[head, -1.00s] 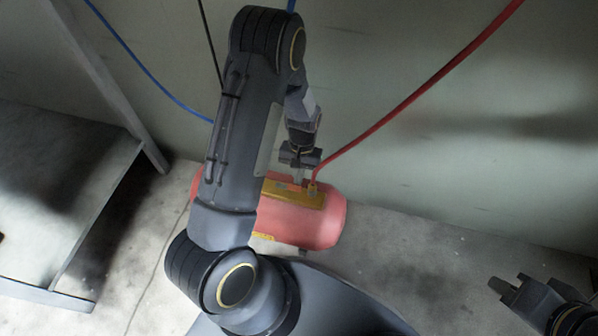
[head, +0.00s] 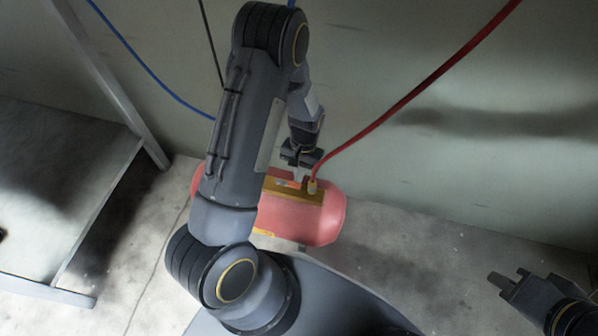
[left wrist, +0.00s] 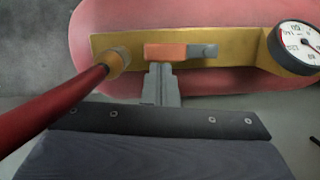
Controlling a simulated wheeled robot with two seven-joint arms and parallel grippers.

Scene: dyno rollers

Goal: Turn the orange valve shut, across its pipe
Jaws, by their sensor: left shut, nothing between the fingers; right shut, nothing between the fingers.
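The orange valve handle (left wrist: 172,52) lies lengthwise along a brass-coloured bar on the red tank (left wrist: 200,15) in the left wrist view. A grey cylindrical piece (left wrist: 204,50) continues from its right end. Which of these is the pipe I cannot tell for sure. My left gripper (left wrist: 160,72) is shut and empty, its fingertips at the near edge of the orange handle; I cannot tell whether they touch. In the head view my left gripper (head: 301,178) is over the tank (head: 305,220), and the valve is mostly hidden. My right gripper (head: 508,282) is shut and empty, far from the tank.
A red hose (left wrist: 55,112) joins the brass bar (left wrist: 232,45) left of the handle, close to my left gripper. A round gauge (left wrist: 298,46) sits at the bar's right end. A wall (head: 450,110) stands behind, and a grey table (head: 60,190) is at the left. Floor right of the tank is clear.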

